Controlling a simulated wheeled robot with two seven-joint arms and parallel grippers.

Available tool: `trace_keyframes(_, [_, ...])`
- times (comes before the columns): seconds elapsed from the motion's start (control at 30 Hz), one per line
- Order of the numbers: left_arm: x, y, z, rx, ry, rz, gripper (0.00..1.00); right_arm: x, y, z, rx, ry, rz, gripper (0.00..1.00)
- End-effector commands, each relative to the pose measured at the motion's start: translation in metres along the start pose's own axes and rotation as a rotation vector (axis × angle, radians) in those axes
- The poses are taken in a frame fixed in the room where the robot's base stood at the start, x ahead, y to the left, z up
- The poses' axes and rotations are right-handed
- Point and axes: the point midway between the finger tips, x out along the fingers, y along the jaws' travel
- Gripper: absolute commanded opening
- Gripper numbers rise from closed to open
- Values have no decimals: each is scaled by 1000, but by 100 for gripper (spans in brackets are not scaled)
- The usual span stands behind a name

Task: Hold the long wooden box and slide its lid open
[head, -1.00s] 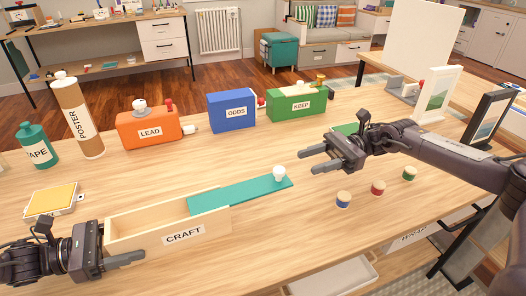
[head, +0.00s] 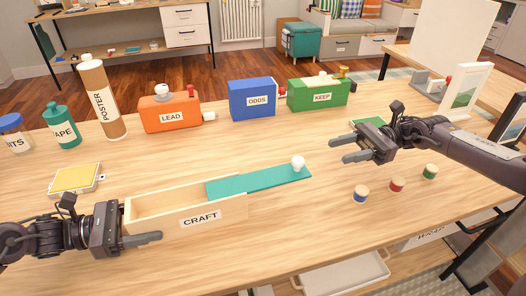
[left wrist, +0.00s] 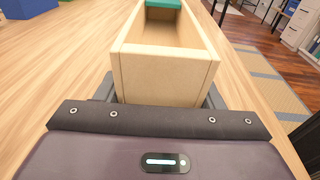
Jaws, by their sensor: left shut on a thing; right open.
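The long wooden box (head: 215,222) labelled CRAFT lies on the table in the head view. Its teal lid (head: 262,181) is slid out to the right, with the left half of the box open and looking empty. A white knob (head: 298,163) stands near the lid's right end. My left gripper (head: 140,238) is shut on the box's left end. In the left wrist view the box's end wall (left wrist: 165,78) sits between the fingers, with the lid (left wrist: 163,4) at the far end. My right gripper (head: 357,147) is open and empty, above the table to the right of the knob, apart from it.
Orange LEAD (head: 171,115), blue ODDS (head: 251,98) and green KEEP (head: 318,94) boxes stand at the back. A yellow-topped block (head: 77,180) lies behind my left gripper. Three small round pieces (head: 397,185) stand near the front right. The table between them and the box is clear.

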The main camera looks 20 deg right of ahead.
Motion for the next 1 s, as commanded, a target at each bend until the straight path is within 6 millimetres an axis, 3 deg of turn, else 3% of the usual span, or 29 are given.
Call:
trace_keyframes(0.87, [0, -2, -3, -7, 5, -3, 27, 0, 0, 0, 0, 0, 0, 45])
trace_keyframes(0.9, [0, -2, -3, -7, 5, -3, 66, 0, 0, 0, 0, 0, 0, 45])
trace_keyframes(1.0, [0, -1, -2, -5, 4, -2, 79, 0, 0, 0, 0, 0, 0, 45])
